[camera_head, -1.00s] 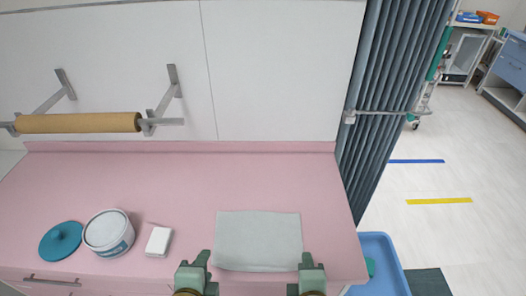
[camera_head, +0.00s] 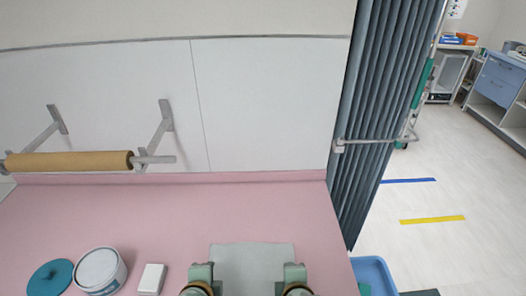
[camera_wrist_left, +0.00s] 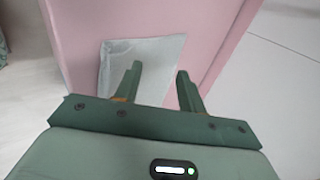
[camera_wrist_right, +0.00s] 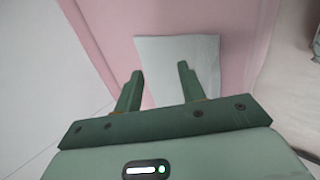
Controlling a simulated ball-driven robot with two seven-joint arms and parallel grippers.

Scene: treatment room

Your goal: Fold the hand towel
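The hand towel (camera_head: 252,262) is a pale grey-white cloth lying flat on the pink counter, near its front edge; its lower part is cut off by the head view. It also shows in the left wrist view (camera_wrist_left: 153,62) and the right wrist view (camera_wrist_right: 205,60). My left gripper (camera_head: 202,268) is at the towel's left side and my right gripper (camera_head: 294,268) at its right side. Both wrist views show the fingers apart, with nothing between them but the view of towel and counter. I cannot tell how high the grippers are above the counter.
A white tub (camera_head: 99,270), a teal lid (camera_head: 50,277) and a small white block (camera_head: 151,279) stand on the counter (camera_head: 180,215) to the left. A paper roll (camera_head: 68,161) is on the wall. A curtain (camera_head: 385,100) and blue bin (camera_head: 371,275) are at right.

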